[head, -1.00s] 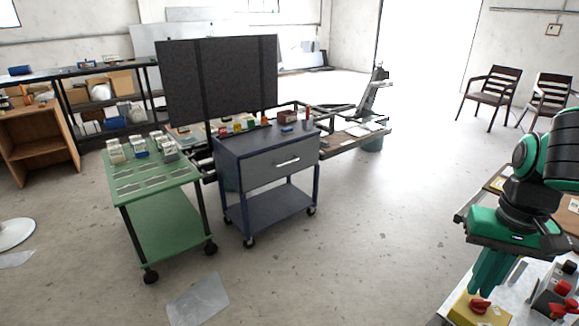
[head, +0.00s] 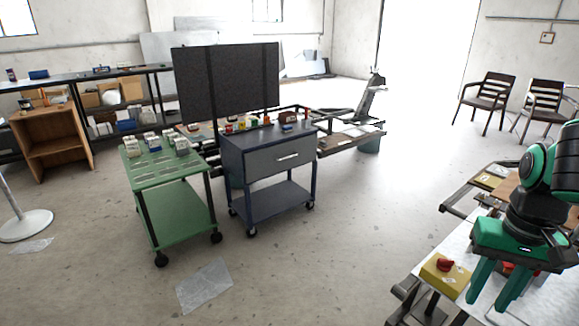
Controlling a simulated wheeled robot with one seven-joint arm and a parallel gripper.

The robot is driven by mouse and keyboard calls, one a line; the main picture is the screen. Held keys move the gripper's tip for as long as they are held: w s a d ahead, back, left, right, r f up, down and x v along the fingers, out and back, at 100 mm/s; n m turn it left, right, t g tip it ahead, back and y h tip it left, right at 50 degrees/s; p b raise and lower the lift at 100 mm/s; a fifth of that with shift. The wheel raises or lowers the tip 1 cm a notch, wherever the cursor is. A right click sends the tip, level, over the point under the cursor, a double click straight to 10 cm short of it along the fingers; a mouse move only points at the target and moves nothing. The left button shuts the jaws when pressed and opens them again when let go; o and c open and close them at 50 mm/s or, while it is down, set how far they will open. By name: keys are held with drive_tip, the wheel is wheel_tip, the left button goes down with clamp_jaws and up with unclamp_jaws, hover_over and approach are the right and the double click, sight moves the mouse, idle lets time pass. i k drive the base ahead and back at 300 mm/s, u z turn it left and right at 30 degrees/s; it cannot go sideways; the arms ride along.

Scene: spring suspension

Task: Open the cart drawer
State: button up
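The cart (head: 232,170) is dark blue with black wheels and stands in the middle of the floor. Its grey drawer (head: 262,164) sits under the top and looks closed, with a pale bar handle (head: 288,157) on its front. My gripper (head: 489,302) is at the lower right, far from the cart, and points down above the workbench. Its two green fingers are apart, with nothing seen between them.
A green cart (head: 180,205) stands close at the blue cart's left. A workbench (head: 420,268) with a yellow switch box (head: 447,274) lies under my gripper. A clear sheet (head: 204,285) lies on the floor. Open floor lies between cart and workbench.

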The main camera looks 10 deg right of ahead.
sight(263, 162)
drive_tip(key=u, duration=0.25)
drive_tip(key=i, duration=3.25)
drive_tip(key=u, duration=0.05)
